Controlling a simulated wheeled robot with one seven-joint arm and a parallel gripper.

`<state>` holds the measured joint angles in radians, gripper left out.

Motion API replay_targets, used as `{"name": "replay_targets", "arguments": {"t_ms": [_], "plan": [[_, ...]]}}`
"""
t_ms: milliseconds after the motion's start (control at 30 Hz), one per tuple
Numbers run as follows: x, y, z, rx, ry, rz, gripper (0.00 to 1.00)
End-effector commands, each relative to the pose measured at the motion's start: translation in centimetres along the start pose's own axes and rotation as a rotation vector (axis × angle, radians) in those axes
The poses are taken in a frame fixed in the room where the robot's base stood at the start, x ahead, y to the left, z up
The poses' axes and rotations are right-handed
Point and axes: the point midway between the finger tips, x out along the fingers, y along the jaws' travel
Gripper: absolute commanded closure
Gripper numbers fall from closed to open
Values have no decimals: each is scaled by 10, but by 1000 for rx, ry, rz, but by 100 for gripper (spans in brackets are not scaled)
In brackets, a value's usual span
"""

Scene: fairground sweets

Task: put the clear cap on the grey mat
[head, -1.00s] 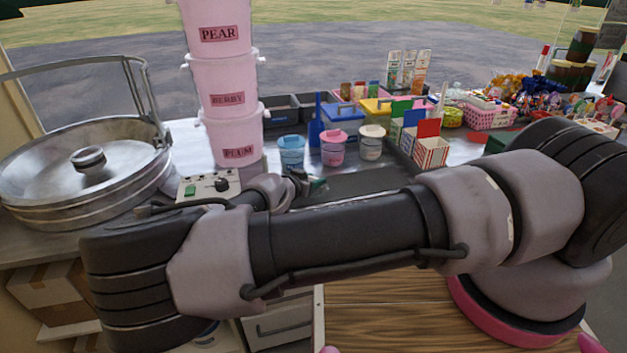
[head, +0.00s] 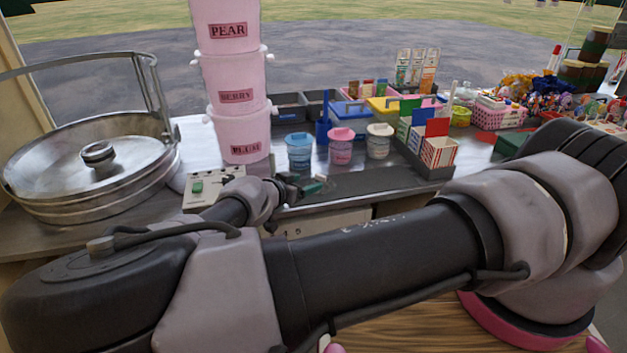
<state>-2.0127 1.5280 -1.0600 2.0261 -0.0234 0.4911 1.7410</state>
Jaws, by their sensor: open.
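My gripper (head: 308,187) is small in the head view, beyond my forearm, low over the front part of the steel counter. Its jaws are open; green shows at the tips, and I cannot make out anything between them. A flat darker grey patch (head: 352,185), which looks like the grey mat, lies on the counter just right of my gripper. I cannot pick out the clear cap; it may be hidden by my arm or too small to see.
Blue (head: 299,150), pink (head: 341,146) and cream-lidded (head: 379,141) tubs stand behind my gripper. Stacked pink buckets (head: 240,95) and a control box (head: 209,190) are to the left, beside a large steel pan (head: 90,175). Striped cartons (head: 438,151) stand in a holder at right.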

Motion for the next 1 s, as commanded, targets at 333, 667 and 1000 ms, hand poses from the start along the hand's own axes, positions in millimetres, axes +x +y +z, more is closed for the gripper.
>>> {"name": "replay_targets", "arguments": {"t_ms": [333, 667, 1000], "plan": [[-25, 0, 0, -1, 0, 0, 26], [1, 36, -6, -12, -189, 172, 26], [9, 97, -43, -9, -738, 371, 26]]}}
